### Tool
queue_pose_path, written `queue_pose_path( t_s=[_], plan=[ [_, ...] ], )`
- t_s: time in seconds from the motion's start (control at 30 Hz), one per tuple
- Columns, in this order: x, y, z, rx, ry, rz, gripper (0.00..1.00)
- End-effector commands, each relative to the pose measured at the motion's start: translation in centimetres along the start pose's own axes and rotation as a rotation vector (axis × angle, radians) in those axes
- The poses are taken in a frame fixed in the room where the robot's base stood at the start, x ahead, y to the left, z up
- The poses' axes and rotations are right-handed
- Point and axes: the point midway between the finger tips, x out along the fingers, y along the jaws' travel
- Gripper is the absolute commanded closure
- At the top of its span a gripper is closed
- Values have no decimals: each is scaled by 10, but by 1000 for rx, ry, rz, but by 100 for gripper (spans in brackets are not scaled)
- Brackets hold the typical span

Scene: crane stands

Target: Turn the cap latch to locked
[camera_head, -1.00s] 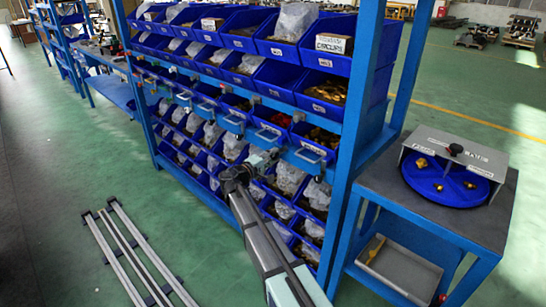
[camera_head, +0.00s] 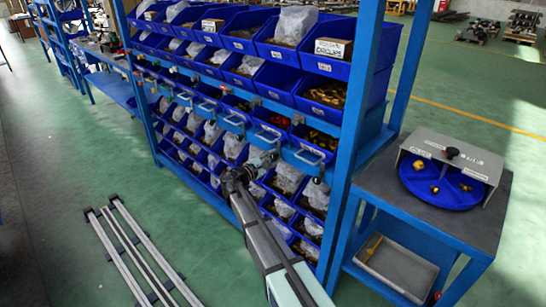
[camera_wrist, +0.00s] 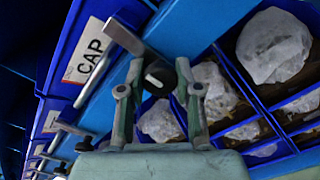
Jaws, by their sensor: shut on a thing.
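My gripper (camera_wrist: 160,70) is at the blue shelf rail, its fingertips on either side of a black round knob (camera_wrist: 157,75) and shut on it. The knob sits at the end of a flat grey metal latch lever (camera_wrist: 125,38), which slants down to the right from the top. The lever lies beside a blue bin with a white "CAP" label (camera_wrist: 88,50). In the head view my gripper (camera_head: 268,158) reaches the middle of the bin rack, and the latch in it is too small to make out.
Other latches with black knobs (camera_wrist: 84,144) run along the same rail at lower left in the wrist view. Bins with bagged parts (camera_wrist: 272,45) lie close on the right. A side table (camera_head: 372,208) with a blue turntable (camera_head: 440,200) stands right of the rack.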

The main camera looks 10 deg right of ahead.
Motion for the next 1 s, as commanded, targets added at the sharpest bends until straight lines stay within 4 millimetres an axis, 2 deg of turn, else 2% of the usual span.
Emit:
queue_pose_path(
  t_s=[0.5, 0.53, 0.6, 1.0],
  plan=[
    [1, 1, 0, -22, -2, 2, 100],
    [1, 1, 0, -22, -2, 2, 60],
    [1, 1, 0, -21, -2, 1, 41],
    [-4, 0, 0, -21, 0, 1, 41]
  ],
)
